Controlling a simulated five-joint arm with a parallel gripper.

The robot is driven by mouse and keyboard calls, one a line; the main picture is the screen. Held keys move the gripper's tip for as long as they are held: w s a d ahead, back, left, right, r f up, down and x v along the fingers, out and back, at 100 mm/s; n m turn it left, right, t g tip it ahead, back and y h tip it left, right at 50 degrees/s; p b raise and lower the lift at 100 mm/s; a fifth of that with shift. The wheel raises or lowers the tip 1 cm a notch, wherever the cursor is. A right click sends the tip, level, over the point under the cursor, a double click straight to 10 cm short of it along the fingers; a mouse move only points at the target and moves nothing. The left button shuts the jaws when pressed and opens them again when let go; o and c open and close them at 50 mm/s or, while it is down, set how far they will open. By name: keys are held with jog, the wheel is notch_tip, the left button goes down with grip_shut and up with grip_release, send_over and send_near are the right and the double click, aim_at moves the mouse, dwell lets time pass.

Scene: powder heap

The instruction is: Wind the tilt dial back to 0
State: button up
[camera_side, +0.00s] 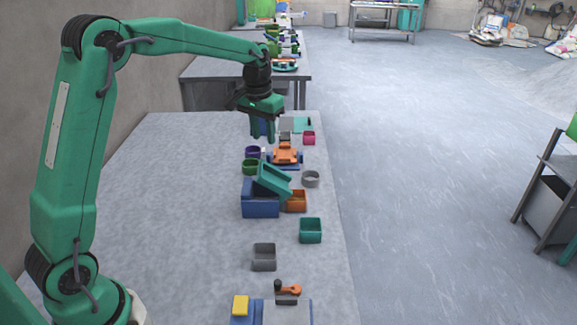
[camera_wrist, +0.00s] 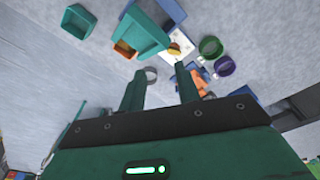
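My gripper (camera_side: 262,134) hangs fingers-down above the far part of the table. In the wrist view, my gripper (camera_wrist: 160,75) has its two fingers apart with nothing between them. A teal trough (camera_side: 273,179) sits tilted on a blue box (camera_side: 260,205); the trough (camera_wrist: 145,28) also shows at the top of the wrist view.
An orange bin (camera_side: 296,202) stands by the trough, with a grey ring (camera_side: 311,179) behind. Teal (camera_side: 310,230) and grey (camera_side: 264,257) bins stand nearer. Green (camera_side: 250,167) and purple (camera_side: 253,151) cups and an orange device (camera_side: 286,154) crowd the far side. The table's left is clear.

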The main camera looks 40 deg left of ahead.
jog(key=s+d+r+t, duration=0.1)
jog(key=s+d+r, duration=0.1)
jog(key=s, duration=0.4)
jog(key=s+d+r+m+t, duration=0.1)
jog(key=s+d+r, duration=0.2)
jog(key=s+r, duration=0.2)
jog(key=shift+s+d+r, duration=0.2)
jog(key=shift+s+r, duration=0.05)
jog(key=shift+s, duration=0.6)
jog(key=shift+w+a+f+m+g, duration=0.55)
jog(key=shift+w+a+f+m, duration=1.1)
jog(key=shift+w+f+m, duration=1.7)
jog(key=shift+w+a+f+m+g, duration=0.5)
jog(key=shift+w+a+f+m, duration=1.85)
jog(key=shift+m, duration=1.9)
jog(key=shift+w+a+f+m+g, duration=0.55)
jog(key=shift+w+a+f+m, duration=0.4)
jog(key=shift+w+f+m, duration=2.1)
jog(key=shift+w+r+m, duration=0.5)
jog(key=shift+r+m, duration=0.15)
jog(key=shift+m, duration=0.1)
